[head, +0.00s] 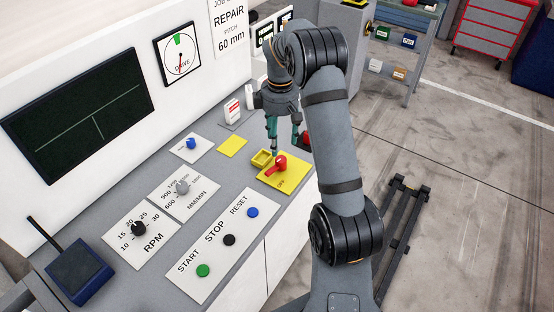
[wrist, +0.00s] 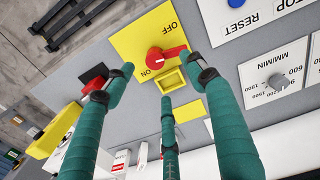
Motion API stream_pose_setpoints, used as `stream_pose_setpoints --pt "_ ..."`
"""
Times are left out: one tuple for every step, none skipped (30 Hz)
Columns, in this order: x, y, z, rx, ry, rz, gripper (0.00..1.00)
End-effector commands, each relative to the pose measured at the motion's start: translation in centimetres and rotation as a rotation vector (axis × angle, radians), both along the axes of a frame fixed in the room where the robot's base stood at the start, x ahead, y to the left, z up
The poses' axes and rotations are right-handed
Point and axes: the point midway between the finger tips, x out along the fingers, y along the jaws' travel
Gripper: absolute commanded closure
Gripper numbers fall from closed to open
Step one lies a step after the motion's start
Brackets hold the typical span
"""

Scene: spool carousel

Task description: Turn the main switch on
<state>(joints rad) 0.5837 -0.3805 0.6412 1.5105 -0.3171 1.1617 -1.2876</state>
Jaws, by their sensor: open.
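The main switch is a red rotary handle (head: 277,165) on a yellow plate (head: 270,180) near the front edge of the console. In the wrist view the red handle (wrist: 165,58) sits between the OFF and ON labels, its long end toward the right, in line with neither label. My gripper (head: 284,150) has teal fingers spread open and empty. It is above the switch in the head view, its fingertips apart from the handle as far as I can tell. In the wrist view the fingers (wrist: 165,82) reach up toward the yellow plate.
A raised yellow frame (head: 261,158) stands beside the handle. A flat yellow plate (head: 232,146) lies behind. The START/STOP/RESET panel (head: 218,258) is nearby. A blue box (head: 78,272) stands at left.

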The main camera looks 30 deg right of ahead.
Motion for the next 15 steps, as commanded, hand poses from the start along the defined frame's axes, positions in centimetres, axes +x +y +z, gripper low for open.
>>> stream_pose_setpoints --pt "-0.1 -0.1 -0.5 0.000 0.004 0.005 0.44" --pt "-0.2 -0.1 -0.9 0.001 0.006 0.005 0.44" --pt "-0.2 -0.1 -1.5 0.002 0.007 0.005 0.44" --pt "-0.2 -0.2 -2.0 0.001 0.006 0.005 0.44" --pt "-0.3 -0.2 -2.5 0.002 0.007 0.004 0.44" --pt "-0.2 -0.2 -3.2 0.002 0.007 0.004 0.44" --pt "-0.3 -0.2 -3.8 0.002 0.008 0.004 0.44" --pt "-0.2 -0.1 -4.4 0.002 0.007 0.004 0.44" --pt "-0.3 -0.1 -5.1 0.002 0.007 0.004 0.44" --pt "-0.2 -0.1 -5.6 0.001 0.006 0.005 0.44" --pt "-0.2 -0.1 -6.2 0.001 0.006 0.004 0.44" --pt "-0.2 -0.2 -6.9 0.002 0.006 0.002 0.44" --pt "-0.2 -0.2 -7.3 0.001 0.006 0.002 0.44" --pt "-0.2 -0.2 -7.8 0.000 0.004 0.003 0.44" --pt "-0.1 -0.1 -8.3 0.000 0.004 0.003 0.44"
